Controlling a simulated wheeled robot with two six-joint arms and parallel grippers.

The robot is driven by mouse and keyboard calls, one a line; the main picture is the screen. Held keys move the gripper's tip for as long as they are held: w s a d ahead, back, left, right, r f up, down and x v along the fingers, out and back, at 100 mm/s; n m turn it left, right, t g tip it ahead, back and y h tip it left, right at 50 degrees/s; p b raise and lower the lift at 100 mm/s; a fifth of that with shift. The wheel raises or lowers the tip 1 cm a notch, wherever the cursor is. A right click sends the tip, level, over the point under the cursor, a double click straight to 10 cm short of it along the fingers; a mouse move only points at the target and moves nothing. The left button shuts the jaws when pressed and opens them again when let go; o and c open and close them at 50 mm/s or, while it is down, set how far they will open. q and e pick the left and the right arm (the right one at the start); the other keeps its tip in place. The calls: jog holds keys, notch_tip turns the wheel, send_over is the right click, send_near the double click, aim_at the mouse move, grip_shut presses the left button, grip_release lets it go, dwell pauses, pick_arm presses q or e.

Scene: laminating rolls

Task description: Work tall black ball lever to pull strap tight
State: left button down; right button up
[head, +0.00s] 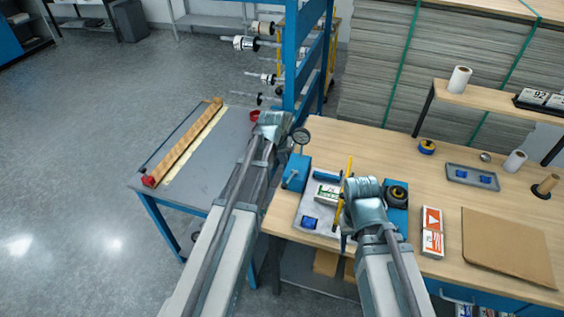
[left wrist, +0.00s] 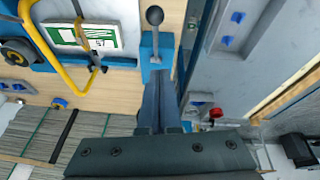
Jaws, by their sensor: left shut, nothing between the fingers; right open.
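A tall lever with a dark ball knob (left wrist: 155,16) rises from a blue block (left wrist: 148,48) in the left wrist view. In the head view, the blue block (head: 295,173) is at the table's left edge, with a dark round knob (head: 301,136) above it. My left gripper (head: 277,122) is shut and empty, just left of that knob. In the left wrist view, its closed fingers (left wrist: 161,85) point toward the block, with the ball beyond their tips; contact is unclear. My right gripper (head: 347,222) is open over the work mat. I cannot clearly identify the strap.
A grey side table (head: 215,165) holds a long wooden bar (head: 185,145). A blue rack (head: 290,60) stands behind. Brown cardboard (head: 505,247) lies at right.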

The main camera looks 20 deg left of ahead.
pick_arm(q)
jog(key=b, duration=0.4)
send_over(290, 179)
jog(key=a, duration=0.2)
notch_tip(290, 179, down, 5)
jog(key=s, duration=0.3)
jog(key=s+f, duration=0.1)
jog(key=shift+s+d+b, duration=0.2)
jog(key=shift+d+b, duration=0.2)
